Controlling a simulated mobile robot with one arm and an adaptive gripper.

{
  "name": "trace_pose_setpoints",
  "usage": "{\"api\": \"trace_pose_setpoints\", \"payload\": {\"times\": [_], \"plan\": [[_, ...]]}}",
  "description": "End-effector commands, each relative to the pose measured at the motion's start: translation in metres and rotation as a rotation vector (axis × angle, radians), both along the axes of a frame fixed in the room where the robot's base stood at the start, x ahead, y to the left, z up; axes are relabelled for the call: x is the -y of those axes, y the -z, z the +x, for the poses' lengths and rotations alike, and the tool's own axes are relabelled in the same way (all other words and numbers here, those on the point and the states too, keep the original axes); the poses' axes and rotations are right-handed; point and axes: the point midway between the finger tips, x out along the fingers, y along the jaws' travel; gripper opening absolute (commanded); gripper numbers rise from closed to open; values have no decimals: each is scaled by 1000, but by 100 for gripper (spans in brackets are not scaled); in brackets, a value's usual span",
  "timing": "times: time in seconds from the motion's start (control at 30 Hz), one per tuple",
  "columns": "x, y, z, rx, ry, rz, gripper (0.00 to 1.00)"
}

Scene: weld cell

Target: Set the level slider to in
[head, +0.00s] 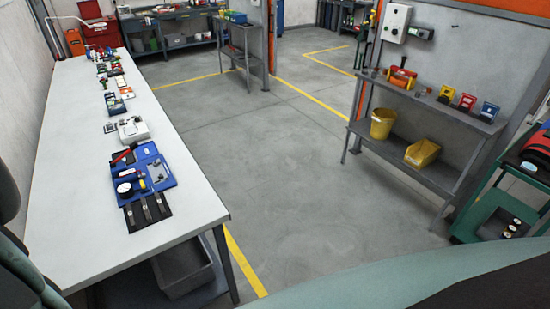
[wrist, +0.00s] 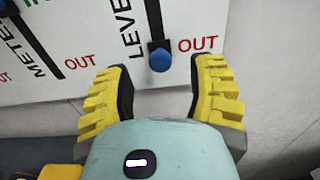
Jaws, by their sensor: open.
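The level slider (wrist: 160,60) shows in the wrist view as a round blue knob at the lower end of a dark vertical slot. The red word OUT stands just right of the knob, and LEVEL is printed in black to the left of the slot. My gripper (wrist: 156,88) is open, with its yellow and black fingers on either side below the knob. It holds nothing. I cannot tell how far the knob is from the fingertips in depth. The upper end of the slot is out of view. The head view does not clearly show the slider or my gripper.
A second slider labelled METER, with its own OUT mark, is left of LEVEL on the white panel (wrist: 100,86). In the head view, a long white workbench (head: 75,190) with tools stands left, and a grey shelf table (head: 432,104) stands right. The floor between is clear.

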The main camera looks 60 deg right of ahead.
Motion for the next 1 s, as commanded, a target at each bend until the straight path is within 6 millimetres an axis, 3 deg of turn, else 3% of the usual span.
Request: {"api": "trace_pose_setpoints", "payload": {"times": [0.4, 0.8, 0.83, 1.0], "plan": [[-35, 1, 14, 0, -3, -1, 56], [-39, 0, 15, 2, -2, -1, 56], [-39, 0, 15, 2, -2, -1, 61], [-39, 0, 15, 1, -1, -1, 43]]}}
